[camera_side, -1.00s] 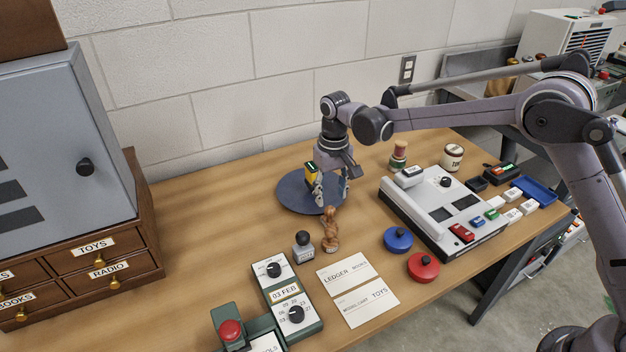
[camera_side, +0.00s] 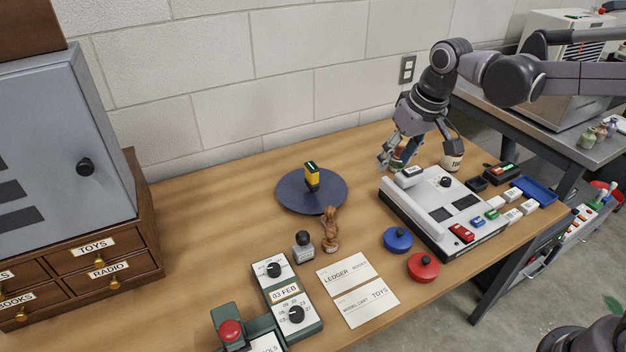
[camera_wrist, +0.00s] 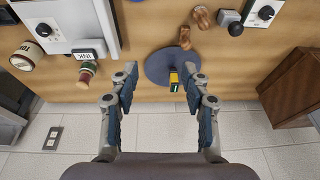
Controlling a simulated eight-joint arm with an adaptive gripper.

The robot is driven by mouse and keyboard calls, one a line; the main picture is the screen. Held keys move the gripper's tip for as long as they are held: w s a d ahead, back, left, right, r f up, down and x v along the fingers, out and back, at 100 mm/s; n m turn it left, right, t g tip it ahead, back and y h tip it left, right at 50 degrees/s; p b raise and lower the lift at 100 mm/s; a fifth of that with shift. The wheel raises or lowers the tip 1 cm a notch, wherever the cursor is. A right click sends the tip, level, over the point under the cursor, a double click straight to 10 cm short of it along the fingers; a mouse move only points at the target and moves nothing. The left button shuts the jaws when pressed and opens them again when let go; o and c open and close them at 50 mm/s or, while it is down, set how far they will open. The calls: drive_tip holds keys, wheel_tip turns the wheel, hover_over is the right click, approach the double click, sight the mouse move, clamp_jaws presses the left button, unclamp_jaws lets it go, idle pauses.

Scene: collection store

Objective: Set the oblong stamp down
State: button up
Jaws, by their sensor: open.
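A stamp (camera_side: 303,252) with a grey block base and black ball handle stands upright on the table; it also shows in the wrist view (camera_wrist: 229,17). I cannot tell whether it is the oblong one. A yellow and black block (camera_side: 312,180) with a green-lit top stands on the dark round disc (camera_side: 290,195); it shows in the wrist view (camera_wrist: 174,80). My gripper (camera_side: 418,155) is open and empty above the back right of the table, apart from both.
A grey console (camera_side: 420,215), a labelled jar (camera_side: 452,158) and a wooden-handled piece (camera_wrist: 87,72) are near my gripper. Blue (camera_side: 398,238) and red (camera_side: 423,265) round pads lie in front. The table left of the disc is clear.

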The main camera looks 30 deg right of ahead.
drive_tip(key=s+d+f+t, duration=0.1)
drive_tip(key=s+d, duration=0.1)
drive_tip(key=s, duration=0.5)
drive_tip(key=s+d+t, duration=0.2)
drive_tip(key=s+d, duration=0.1)
drive_tip(key=s, duration=0.4)
drive_tip(key=shift+s+d+f, duration=0.3)
drive_tip(key=shift+s+f, duration=0.1)
drive_tip(key=shift+o, duration=0.6)
drive_tip(key=shift+s+d+f+t, duration=0.15)
drive_tip(key=shift+s+f+t, duration=0.2)
drive_tip(key=shift+s+t, duration=0.1)
drive_tip(key=shift+w, duration=0.1)
